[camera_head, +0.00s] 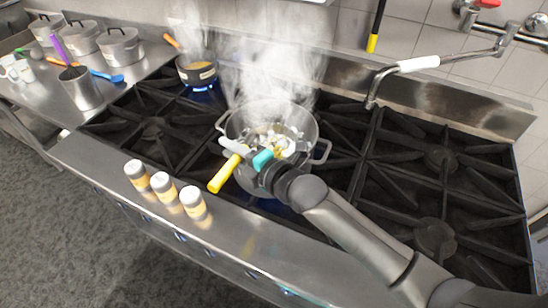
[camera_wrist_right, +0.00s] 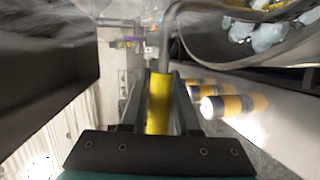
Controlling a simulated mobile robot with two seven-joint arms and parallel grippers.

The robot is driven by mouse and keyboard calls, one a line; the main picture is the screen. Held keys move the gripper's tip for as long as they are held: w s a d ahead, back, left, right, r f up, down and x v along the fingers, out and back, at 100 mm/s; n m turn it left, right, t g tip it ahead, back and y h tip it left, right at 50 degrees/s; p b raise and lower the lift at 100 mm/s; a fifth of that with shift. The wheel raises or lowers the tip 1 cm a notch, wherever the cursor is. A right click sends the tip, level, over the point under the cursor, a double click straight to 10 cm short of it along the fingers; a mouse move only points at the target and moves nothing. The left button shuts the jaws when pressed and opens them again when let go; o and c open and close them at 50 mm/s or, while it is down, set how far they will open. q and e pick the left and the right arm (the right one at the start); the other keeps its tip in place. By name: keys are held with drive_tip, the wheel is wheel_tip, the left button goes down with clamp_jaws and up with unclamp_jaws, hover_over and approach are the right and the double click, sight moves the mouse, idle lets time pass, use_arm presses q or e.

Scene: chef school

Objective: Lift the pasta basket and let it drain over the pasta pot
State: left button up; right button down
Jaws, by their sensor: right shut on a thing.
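The metal pasta pot (camera_head: 313,135) stands on the stove in the middle of the head view, with steam rising above it. Pale pieces show inside it, where the basket is; the basket's lower part is hidden. The basket's yellow handle (camera_head: 224,173) sticks out over the pot's front left side. My right gripper (camera_head: 238,150) is at this handle, its arm coming in from the lower right. In the right wrist view, the gripper's fingers are shut around the yellow handle (camera_wrist_right: 158,105). I cannot tell how high the basket sits. My left gripper is not in view.
Several lidded steel containers (camera_head: 121,45) stand at the back left. A small pan (camera_head: 196,71) sits on a lit burner behind the pot. Three spice jars (camera_head: 164,188) line the front ledge. A faucet (camera_head: 418,64) reaches over the right burners, which are empty.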

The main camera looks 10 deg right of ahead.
drive_tip(key=shift+r, duration=0.25)
idle(0.6)
wheel_tip(320, 180, up, 20)
drive_tip(key=p, duration=0.2)
drive_tip(key=shift+f, duration=0.15)
idle(4.4)
drive_tip(key=shift+p, duration=0.3)
